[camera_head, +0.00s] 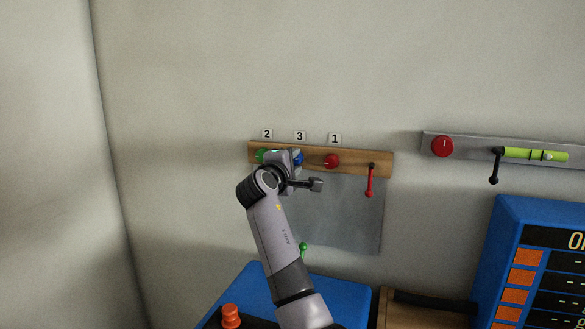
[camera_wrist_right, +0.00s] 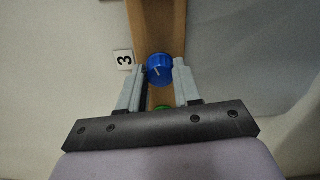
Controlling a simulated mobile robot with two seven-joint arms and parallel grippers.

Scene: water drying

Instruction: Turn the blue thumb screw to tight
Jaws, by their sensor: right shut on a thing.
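The blue thumb screw (camera_head: 299,158) sits on the wooden strip on the wall, below the label 3, partly hidden behind my right gripper (camera_head: 290,160). In the right wrist view the blue thumb screw (camera_wrist_right: 160,70) shows as a ribbed round knob with a pale pointer line. The fingers of my right gripper (camera_wrist_right: 160,67) stand on either side of it near their tips and are shut on it. My left gripper is not in view.
On the wooden strip (camera_head: 385,164), a green knob (camera_head: 259,156) is left of the blue one, under label 2. A red knob (camera_head: 332,161) is to the right, under label 1, then a red lever (camera_head: 370,182). A blue panel (camera_head: 508,215) stands at the right.

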